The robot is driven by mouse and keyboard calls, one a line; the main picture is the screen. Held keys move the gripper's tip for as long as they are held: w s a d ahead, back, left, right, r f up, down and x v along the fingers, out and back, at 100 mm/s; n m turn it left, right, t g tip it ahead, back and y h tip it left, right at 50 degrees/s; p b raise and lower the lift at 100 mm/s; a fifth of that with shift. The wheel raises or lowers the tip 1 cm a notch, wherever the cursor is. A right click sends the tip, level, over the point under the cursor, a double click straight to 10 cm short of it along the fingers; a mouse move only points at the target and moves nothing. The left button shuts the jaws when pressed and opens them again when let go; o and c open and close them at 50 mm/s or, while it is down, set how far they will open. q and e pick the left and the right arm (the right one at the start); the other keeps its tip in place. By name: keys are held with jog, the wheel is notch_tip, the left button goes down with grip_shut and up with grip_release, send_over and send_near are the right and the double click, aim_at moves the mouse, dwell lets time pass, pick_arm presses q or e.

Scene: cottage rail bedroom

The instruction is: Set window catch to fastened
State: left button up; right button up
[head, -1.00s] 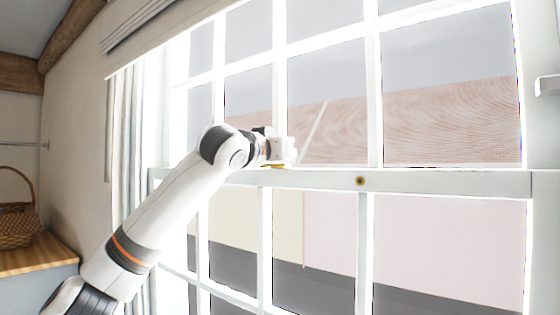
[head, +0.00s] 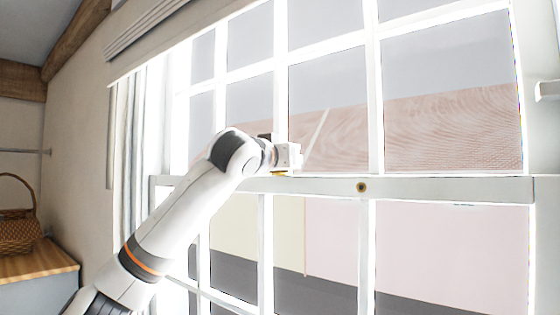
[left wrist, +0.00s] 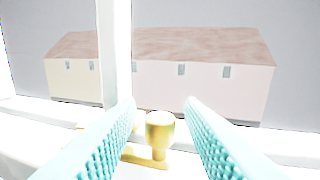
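The window catch (left wrist: 160,132) is brass, with a rounded knob on a short stem above a flat brass base. In the left wrist view it stands between the two teal fingers of my left gripper (left wrist: 160,115). The fingers are apart, with a gap visible on both sides of the knob. In the head view my left gripper (head: 290,157) is at the window's meeting rail (head: 430,189), and a sliver of brass (head: 279,173) shows below it. The rest of the catch is hidden there. My right gripper is not in view.
A small round brass fitting (head: 361,187) is on the rail's face. White glazing bars (head: 372,100) cross the panes close to my arm. A wicker basket (head: 17,222) sits on a wooden-topped cabinet (head: 38,262) at left.

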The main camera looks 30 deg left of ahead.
pick_arm(q)
jog(key=s+d+b, duration=0.1)
jog(key=s+b, duration=0.3)
jog(key=s, duration=0.7)
jog(key=shift+s+d, duration=0.25)
jog(key=shift+s, duration=0.05)
jog(key=shift+f, duration=0.1)
